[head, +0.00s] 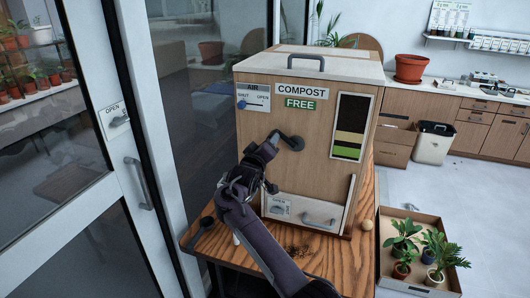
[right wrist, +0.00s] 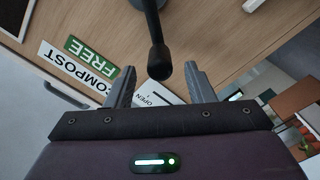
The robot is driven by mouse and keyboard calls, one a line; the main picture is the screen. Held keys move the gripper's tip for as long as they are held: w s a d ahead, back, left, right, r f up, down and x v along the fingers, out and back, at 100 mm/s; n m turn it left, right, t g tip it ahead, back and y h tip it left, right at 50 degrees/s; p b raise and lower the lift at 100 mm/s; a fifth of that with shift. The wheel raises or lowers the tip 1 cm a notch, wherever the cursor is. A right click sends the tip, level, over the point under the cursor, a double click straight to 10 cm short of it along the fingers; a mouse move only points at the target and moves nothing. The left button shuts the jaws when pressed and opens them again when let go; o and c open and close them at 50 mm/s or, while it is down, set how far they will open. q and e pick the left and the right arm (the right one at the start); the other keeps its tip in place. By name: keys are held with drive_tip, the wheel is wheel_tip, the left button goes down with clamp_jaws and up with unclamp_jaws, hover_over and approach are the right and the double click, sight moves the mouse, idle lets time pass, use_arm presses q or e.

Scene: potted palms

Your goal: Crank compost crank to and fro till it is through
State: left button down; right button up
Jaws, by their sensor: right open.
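The wooden compost box (head: 260,135) stands on a wooden table, its sign reading "COMPOST FREE". The dark crank (head: 291,142) is on its front face, partly hidden by my right gripper (head: 262,160). In the right wrist view the crank's handle (right wrist: 159,58) hangs between the two grey fingers of my right gripper (right wrist: 161,84). The fingers are spread, with a gap on each side of the handle. A panel (head: 351,127) on the box has black, tan and green bands. My left gripper is not in view.
The box has an air slider (head: 244,104) near SHUT and a lower drawer (head: 318,217). Dark crumbs (head: 298,250) and a tan ball (head: 367,225) lie on the table (head: 345,262). A glass door (head: 140,185) is left; a plant crate (head: 447,222) is right.

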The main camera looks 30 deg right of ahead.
drive_tip(key=v, duration=0.3)
drive_tip(key=shift+s+a+f+b, duration=0.1)
drive_tip(key=shift+s+a+b, duration=0.1)
drive_tip(key=shift+b, duration=0.15)
idle(0.5)
